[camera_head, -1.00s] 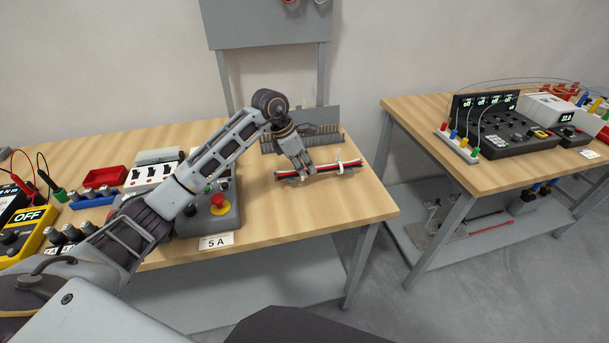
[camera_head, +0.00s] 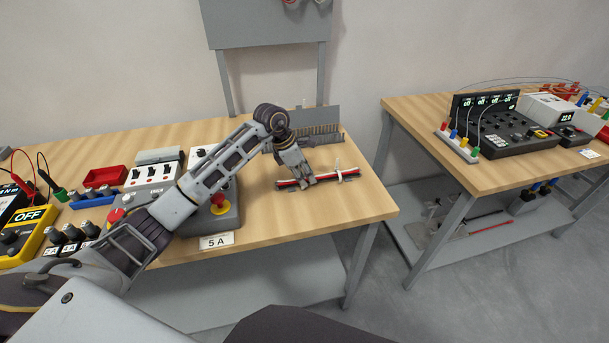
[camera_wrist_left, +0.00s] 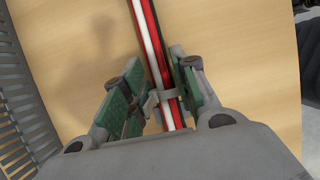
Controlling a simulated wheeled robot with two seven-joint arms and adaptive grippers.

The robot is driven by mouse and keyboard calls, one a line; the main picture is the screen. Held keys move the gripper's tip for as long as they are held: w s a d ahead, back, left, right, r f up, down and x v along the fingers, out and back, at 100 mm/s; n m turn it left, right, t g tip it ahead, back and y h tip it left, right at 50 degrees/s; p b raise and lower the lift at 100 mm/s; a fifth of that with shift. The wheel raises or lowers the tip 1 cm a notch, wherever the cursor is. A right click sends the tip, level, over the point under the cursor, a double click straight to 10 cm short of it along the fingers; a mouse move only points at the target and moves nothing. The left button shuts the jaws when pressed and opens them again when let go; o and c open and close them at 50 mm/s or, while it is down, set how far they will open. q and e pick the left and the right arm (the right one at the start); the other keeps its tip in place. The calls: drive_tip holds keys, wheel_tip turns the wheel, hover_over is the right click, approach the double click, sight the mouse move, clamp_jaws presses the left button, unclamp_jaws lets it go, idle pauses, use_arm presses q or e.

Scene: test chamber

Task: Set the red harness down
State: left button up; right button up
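The red harness (camera_head: 349,175) is a straight bundle of red, white and dark strands with a pale tie near its right part. It lies along the wooden table, in front of a grey slotted rack. My left gripper (camera_head: 304,184) is over its left-middle part, pointing down. In the left wrist view the harness (camera_wrist_left: 149,30) runs between the two green-padded fingers (camera_wrist_left: 158,98), and a grey clip sits around it there. The fingers are apart, with a gap beside the strands, so the gripper looks open around the harness. My right gripper is not in view.
The grey slotted rack (camera_head: 318,128) stands behind the harness. A control box with a red stop button (camera_head: 219,200) is left of it, under my arm. Bare tabletop (camera_head: 345,204) lies in front and to the right, up to the table's edge. A second table (camera_head: 481,178) stands right.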

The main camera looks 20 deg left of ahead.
use_arm(q)
drive_tip(key=shift+o, duration=1)
drive_tip(key=shift+r, duration=0.1)
drive_tip(key=v, duration=1.2)
